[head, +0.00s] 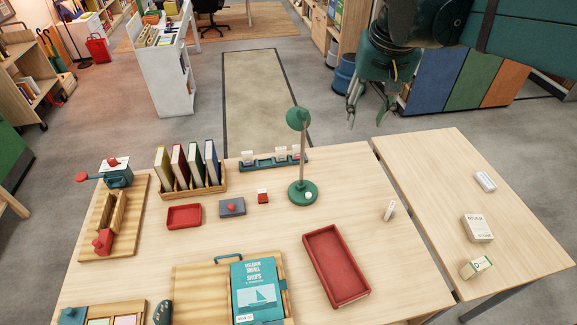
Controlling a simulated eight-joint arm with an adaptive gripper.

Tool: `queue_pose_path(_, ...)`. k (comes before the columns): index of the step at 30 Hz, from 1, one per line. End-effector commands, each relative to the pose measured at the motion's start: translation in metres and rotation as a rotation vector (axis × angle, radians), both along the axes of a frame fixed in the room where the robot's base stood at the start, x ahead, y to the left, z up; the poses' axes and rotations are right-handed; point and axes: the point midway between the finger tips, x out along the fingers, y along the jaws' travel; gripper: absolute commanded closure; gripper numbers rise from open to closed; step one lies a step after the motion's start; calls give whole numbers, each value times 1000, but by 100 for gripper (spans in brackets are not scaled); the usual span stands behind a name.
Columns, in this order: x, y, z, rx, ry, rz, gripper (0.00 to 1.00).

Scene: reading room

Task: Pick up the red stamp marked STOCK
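A small red block with a pale face (263,196) stands on the main table, left of the green lamp. It may be the stamp, but I cannot read any marking on it. A grey-blue block with a red knob (231,208) sits just left of it. A blue-green rack (262,164) at the table's back edge holds several small pale-and-red pieces, also too small to read. My gripper (368,115) hangs at the upper right, beyond the table's back edge and well away from these things. Its fingers are apart, with nothing seen between them.
A green lamp (303,192) stands right of the red block. Books in a wooden holder (196,190), a small red tray (184,216) and a large red tray (336,266) are nearby. A teal book (256,290) lies in front. White boxes (478,228) stand on the right table.

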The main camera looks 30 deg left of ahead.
Motion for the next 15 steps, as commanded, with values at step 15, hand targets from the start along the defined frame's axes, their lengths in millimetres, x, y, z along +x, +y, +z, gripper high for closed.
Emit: queue_pose_path(15,-22,158,-29,-70,87,145,62)
